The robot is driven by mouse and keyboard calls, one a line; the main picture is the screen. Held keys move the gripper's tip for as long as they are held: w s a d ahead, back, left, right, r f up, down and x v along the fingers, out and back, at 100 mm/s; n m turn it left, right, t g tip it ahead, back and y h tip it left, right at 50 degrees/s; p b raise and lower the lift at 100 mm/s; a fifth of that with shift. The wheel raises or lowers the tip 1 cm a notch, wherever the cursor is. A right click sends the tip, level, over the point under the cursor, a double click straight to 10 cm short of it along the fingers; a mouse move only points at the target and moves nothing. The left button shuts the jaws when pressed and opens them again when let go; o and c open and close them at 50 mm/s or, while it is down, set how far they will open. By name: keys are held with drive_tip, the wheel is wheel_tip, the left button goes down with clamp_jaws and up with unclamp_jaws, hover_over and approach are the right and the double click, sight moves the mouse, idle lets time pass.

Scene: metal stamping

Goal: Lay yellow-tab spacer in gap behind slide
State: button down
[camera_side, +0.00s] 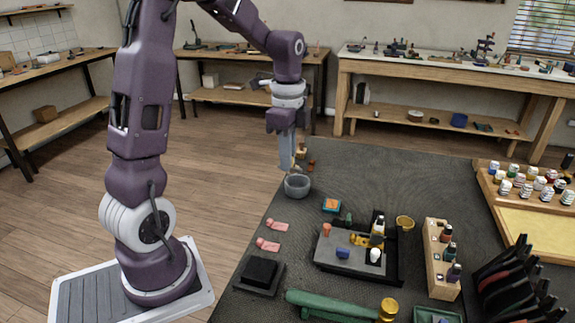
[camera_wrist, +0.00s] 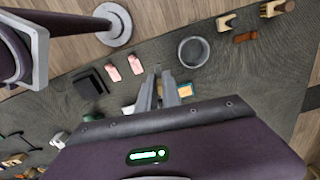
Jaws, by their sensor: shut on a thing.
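My gripper (camera_side: 287,167) points down above the far left part of the dark mat, close to a grey bowl (camera_side: 297,185). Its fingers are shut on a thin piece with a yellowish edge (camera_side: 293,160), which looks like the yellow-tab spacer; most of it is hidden. In the wrist view the fingertips (camera_wrist: 160,78) are close together, and the held piece is hard to make out. A grey fixture (camera_side: 338,262) in a black tray stands nearer on the mat, with orange, blue and yellow parts on it. I cannot tell which part is the slide, and the gap is not clear.
Two pink pieces (camera_side: 268,244) and a black block (camera_side: 259,272) lie left of the fixture. An orange-and-teal square (camera_side: 331,205) lies behind it. A wooden bottle rack (camera_side: 436,265) stands right, a green-handled tool (camera_side: 330,305) in front. The mat behind the fixture has free room.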

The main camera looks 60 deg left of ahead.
wheel_tip(320, 180, up, 3)
drive_tip(key=shift+r, duration=0.1)
drive_tip(key=w+d+m, duration=0.6)
drive_tip(key=d+m, duration=0.2)
drive_tip(key=d, duration=0.4)
drive_tip(key=w+d+m, duration=0.6)
drive_tip(key=d+m, duration=0.3)
drive_tip(key=d, duration=0.4)
drive_tip(key=f, duration=0.8)
drive_tip(key=shift+s+a+f, duration=0.15)
drive_tip(key=shift+a+f, duration=0.05)
wheel_tip(320, 180, down, 5)
drive_tip(key=shift+r, duration=0.1)
